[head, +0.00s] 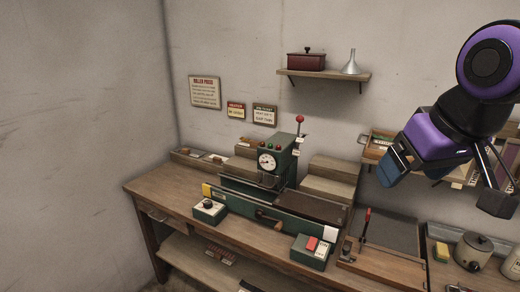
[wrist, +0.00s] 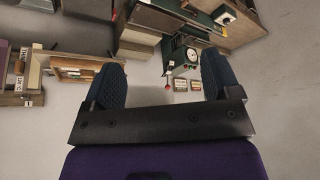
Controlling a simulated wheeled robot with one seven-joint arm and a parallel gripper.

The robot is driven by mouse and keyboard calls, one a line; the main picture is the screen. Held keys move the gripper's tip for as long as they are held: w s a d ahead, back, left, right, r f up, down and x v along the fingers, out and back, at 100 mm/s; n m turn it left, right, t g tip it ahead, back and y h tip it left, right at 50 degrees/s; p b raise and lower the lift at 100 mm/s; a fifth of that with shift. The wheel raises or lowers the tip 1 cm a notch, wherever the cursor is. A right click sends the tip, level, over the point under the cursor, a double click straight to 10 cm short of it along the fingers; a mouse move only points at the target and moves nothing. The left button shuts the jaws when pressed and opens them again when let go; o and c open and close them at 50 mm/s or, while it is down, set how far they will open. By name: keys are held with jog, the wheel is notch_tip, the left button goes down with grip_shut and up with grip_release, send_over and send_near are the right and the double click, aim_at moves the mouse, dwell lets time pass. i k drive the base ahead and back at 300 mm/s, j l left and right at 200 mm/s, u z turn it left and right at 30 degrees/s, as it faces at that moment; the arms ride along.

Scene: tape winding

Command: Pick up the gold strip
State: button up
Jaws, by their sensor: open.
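I cannot make out a gold strip for certain in either view. My gripper (head: 445,188) is raised at the right of the head view, well above the benches. Its two blue-padded fingers are spread wide with nothing between them. In the wrist view the open fingers (wrist: 163,82) frame the room. The green roller press (head: 270,165) with a round gauge stands on the wooden bench (head: 165,200); it also shows in the wrist view (wrist: 180,55). A low tray (head: 200,157) with small pieces lies at the bench's back left, too small to tell what they are.
A wall shelf (head: 325,75) holds a dark red box (head: 306,61) and a funnel (head: 351,64). Control boxes stand along the bench's front, one with a red button (head: 312,245). A pot (head: 474,250) stands at the lower right. The air around my gripper looks clear.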

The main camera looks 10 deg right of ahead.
aim_at(251, 144)
jog(key=z, duration=0.3)
jog(key=i+j+z, duration=0.25)
jog(key=j+z, duration=0.25)
jog(key=i+j+z, duration=0.1)
jog(key=j+z, duration=0.15)
jog(key=i+j, duration=0.15)
jog(key=j, duration=0.45)
jog(key=i+j+z, duration=0.15)
jog(key=j, duration=0.45)
jog(key=i+j, duration=0.1)
jog(key=j, duration=0.55)
jog(key=i+j+z, duration=0.1)
jog(key=j, duration=0.5)
jog(key=i+j, duration=0.1)
jog(key=j, duration=0.55)
jog(key=z, duration=0.05)
